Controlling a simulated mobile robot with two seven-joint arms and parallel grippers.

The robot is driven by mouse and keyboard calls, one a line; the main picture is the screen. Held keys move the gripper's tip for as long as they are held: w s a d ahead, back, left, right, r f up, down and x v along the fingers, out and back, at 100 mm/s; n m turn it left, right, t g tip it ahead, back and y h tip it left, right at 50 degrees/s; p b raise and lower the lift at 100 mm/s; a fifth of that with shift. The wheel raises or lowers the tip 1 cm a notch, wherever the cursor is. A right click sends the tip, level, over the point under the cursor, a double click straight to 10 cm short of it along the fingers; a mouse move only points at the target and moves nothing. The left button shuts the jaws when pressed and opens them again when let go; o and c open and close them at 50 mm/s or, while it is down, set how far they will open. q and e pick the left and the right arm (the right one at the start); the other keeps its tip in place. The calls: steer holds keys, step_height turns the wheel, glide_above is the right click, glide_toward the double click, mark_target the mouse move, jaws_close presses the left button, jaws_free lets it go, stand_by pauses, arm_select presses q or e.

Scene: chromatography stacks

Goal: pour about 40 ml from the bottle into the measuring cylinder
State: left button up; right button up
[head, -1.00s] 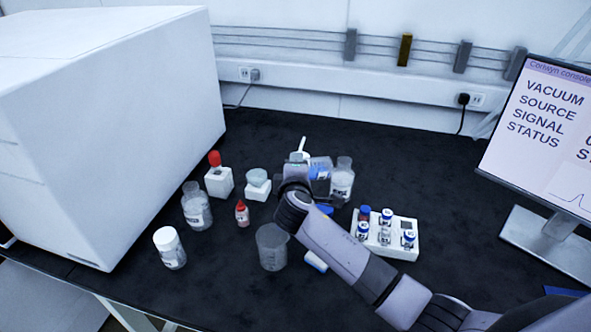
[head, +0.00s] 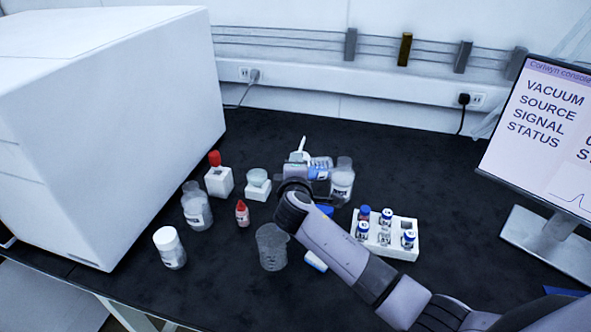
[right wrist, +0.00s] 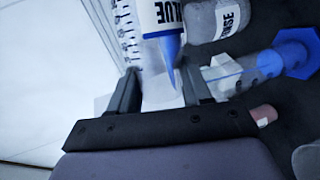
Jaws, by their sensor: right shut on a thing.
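My right gripper (right wrist: 160,92) is shut on a pale bottle (head: 320,168), which shows in the head view just beyond my wrist, tilted well over. In the right wrist view a white bottle with a blue pointed tip (right wrist: 168,48) overlaps the space between the fingers; I cannot tell if it is the held one. The measuring cylinder (right wrist: 252,68), clear with a blue foot, shows right of the fingers in the right wrist view. In the head view my arm hides most of it. Liquid levels cannot be read. My left gripper is not in view.
A labelled clear bottle (head: 342,182) stands close right of the held bottle. A vial rack (head: 400,250) is to the right, a beaker (head: 271,258) in front. Several bottles stand left, near a large white instrument (head: 110,130). A monitor (head: 535,140) stands right.

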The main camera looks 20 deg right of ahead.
steer(key=shift+d+r+m+y, duration=0.25)
steer(key=shift+m+y, duration=0.25)
steer(key=shift+m, duration=0.4)
steer(key=shift+d+r+m+g+y, duration=0.2)
steer(key=shift+r+m+g+y, duration=0.1)
steer(key=shift+r+m+y, duration=0.75)
steer(key=shift+f+h, duration=0.2)
steer(key=shift+h, duration=0.05)
steer(key=shift+s, duration=0.1)
